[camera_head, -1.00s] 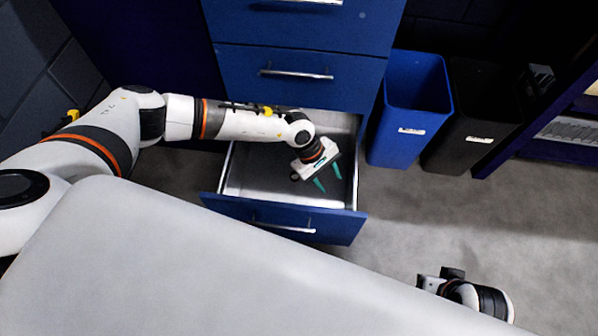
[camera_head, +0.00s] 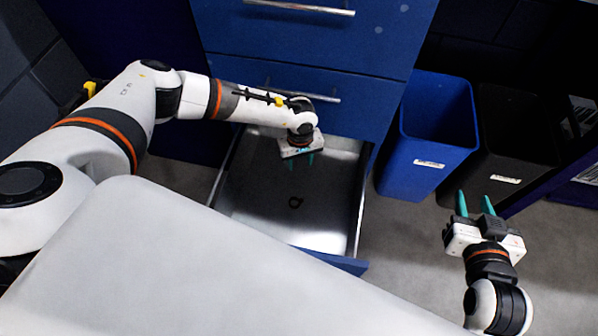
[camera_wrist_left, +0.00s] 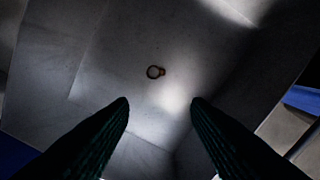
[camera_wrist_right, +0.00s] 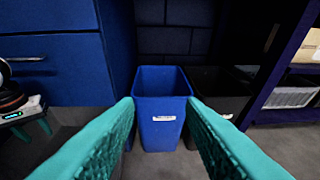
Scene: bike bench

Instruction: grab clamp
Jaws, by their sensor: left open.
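A blue bin (camera_head: 428,135) and a black bin (camera_head: 508,145) stand right of the blue drawer cabinet (camera_head: 300,50). A dark shelf (camera_wrist_right: 290,70) is at the far right. Open grey floor lies between the drawer and the right gripper.

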